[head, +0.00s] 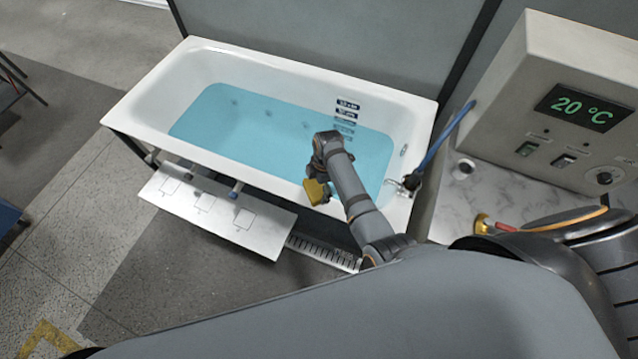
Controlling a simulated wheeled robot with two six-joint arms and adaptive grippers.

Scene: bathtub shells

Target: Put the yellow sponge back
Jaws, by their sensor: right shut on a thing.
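The yellow sponge (316,192) is a small block in the head view, seen over the near rim of the white bathtub (230,151). My right gripper (317,178) is shut on it; its arm reaches in from the lower right. The fingers are small and partly hidden by the wrist. I cannot tell whether the sponge touches the rim. A white shelf panel (265,213) with outlined rectangles sits low along the tub's front, left of the sponge. My left gripper is not in view.
Blue water (230,120) fills the tub. A control box (540,60) reading 20 °C stands at the right. The floor (70,215) at left is mostly clear.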

